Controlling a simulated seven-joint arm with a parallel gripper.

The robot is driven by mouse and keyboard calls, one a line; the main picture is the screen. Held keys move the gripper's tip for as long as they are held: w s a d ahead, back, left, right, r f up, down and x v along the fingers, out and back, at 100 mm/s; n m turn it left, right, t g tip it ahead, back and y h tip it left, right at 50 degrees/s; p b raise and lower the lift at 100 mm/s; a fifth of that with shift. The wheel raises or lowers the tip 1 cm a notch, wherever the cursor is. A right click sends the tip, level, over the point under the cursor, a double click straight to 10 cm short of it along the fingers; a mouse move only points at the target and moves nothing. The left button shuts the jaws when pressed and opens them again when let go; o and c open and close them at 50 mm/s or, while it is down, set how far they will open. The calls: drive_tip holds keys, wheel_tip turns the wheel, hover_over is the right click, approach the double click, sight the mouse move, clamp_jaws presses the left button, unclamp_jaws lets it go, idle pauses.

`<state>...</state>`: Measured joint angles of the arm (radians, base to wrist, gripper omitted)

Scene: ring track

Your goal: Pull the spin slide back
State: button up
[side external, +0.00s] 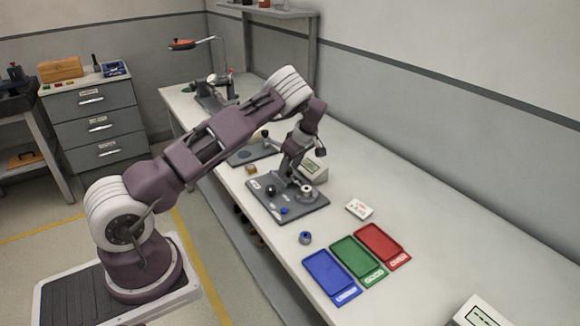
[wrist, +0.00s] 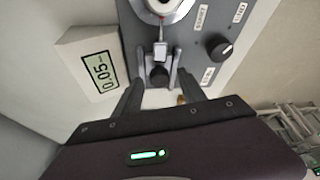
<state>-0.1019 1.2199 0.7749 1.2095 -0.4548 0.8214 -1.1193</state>
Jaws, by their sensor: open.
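The grey fixture plate (side external: 262,203) lies on the bench in the side view, with a round metal part (side external: 307,190) on it. In the wrist view the fixture (wrist: 138,35) fills the top middle. A small dark knob (wrist: 159,76), apparently the spin slide's handle, sits at the end of a short rod below the round part (wrist: 167,5). My gripper (wrist: 161,70) is open, with one finger on each side of this knob. Whether the fingers touch it I cannot tell. In the side view my gripper (side external: 292,174) is low over the plate, and the arm partly hides the slide.
A display box (wrist: 92,65) stands beside the fixture. A black dial (wrist: 219,47) is on the other side of the plate. A blue ring-like part (side external: 305,238) and blue (side external: 330,278), green (side external: 359,259) and red (side external: 384,244) trays lie in front. A white card (side external: 359,209) is nearby.

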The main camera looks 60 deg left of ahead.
clamp_jaws()
drive_tip(key=shift+r, duration=0.1)
idle(1.2)
